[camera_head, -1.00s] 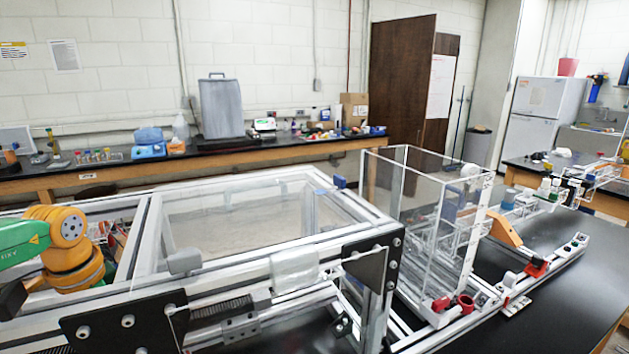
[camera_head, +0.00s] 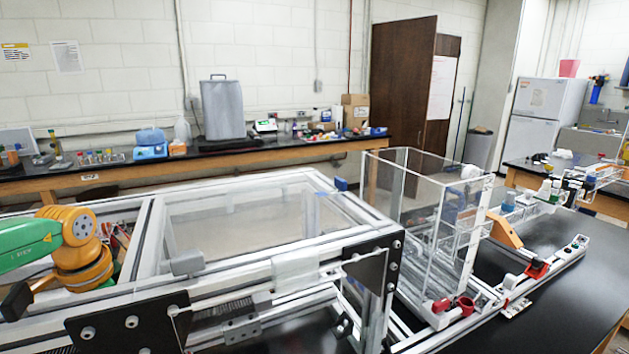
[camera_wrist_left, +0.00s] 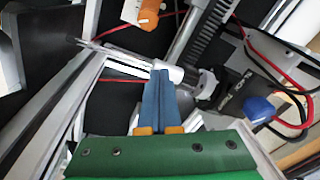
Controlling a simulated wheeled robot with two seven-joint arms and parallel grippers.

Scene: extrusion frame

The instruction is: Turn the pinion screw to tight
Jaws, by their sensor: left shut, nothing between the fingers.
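My left gripper (camera_wrist_left: 162,78) shows in the left wrist view with its two blue fingers shut together and nothing between them. Its fingertips overlap a white cylindrical part (camera_wrist_left: 176,72) in the picture; I cannot tell whether they touch it. Beyond it runs a dark toothed rack (camera_wrist_left: 207,30). A blue knob (camera_wrist_left: 258,109) sits to the right of the fingers, apart from them, beside a dark block (camera_wrist_left: 238,95). I cannot tell for certain which part is the pinion screw. In the head view the gripper itself is hidden. My right gripper is not in view.
The extrusion frame (camera_head: 150,235) surrounds the work area, with a clear panel (camera_head: 235,225) on top. Red and black cables (camera_wrist_left: 265,62) run right of the fingers. An orange cylinder (camera_wrist_left: 149,14) is at the top. A clear box (camera_head: 410,225) stands right of the frame.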

